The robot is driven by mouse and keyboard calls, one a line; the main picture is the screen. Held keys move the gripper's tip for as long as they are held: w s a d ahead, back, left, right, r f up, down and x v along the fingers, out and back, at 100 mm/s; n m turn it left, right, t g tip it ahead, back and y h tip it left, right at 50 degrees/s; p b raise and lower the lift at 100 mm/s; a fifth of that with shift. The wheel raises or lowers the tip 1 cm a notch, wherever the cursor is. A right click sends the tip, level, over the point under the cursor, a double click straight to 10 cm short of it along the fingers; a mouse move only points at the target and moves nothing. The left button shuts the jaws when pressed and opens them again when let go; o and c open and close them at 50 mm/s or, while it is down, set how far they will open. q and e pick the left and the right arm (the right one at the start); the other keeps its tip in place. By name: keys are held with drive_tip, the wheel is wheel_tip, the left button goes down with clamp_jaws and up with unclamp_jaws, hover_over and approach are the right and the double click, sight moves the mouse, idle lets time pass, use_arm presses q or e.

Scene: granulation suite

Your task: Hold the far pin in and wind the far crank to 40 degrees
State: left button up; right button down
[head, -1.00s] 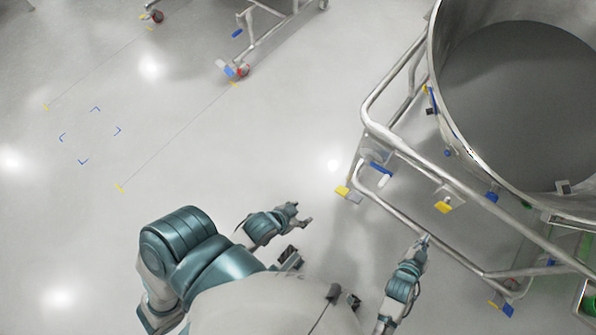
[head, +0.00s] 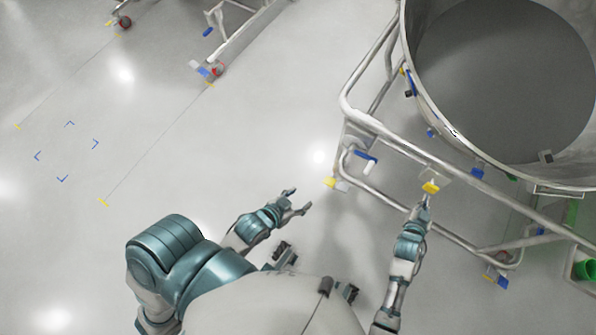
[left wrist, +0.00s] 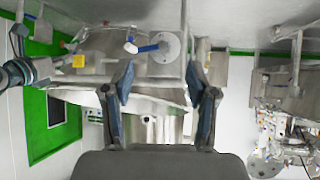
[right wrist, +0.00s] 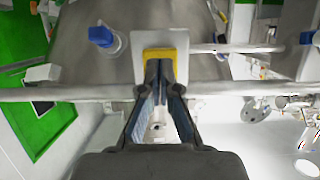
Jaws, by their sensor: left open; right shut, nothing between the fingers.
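The crank, a blue arm with a white handle (head: 369,167), sits at the near corner of the steel frame. In the left wrist view its blue arm (left wrist: 147,48) lies on a round plate, ahead of my left fingers. My left gripper (head: 303,203) is open and empty, left of the crank and apart from it. The yellow pin (head: 430,188) is right of the crank on the frame. My right gripper (head: 427,202) is shut with nothing in it. Its tips overlap the lower part of the yellow pin (right wrist: 166,55) and seem to touch it.
A large steel vessel (head: 425,95) stands in the tubular frame (head: 385,195). A frame rail (right wrist: 70,93) crosses close to my right fingers. A blue knob (right wrist: 102,35) is left of the pin.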

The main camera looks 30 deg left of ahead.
use_arm(q)
drive_tip(key=m+t+h, duration=0.4)
drive_tip(key=m, duration=1.5)
approach(368, 168)
drive_tip(key=s+d+f, duration=0.3)
drive_tip(key=d, duration=0.1)
drive_tip(key=w, duration=1.2)
drive_tip(key=shift+s, duration=0.15)
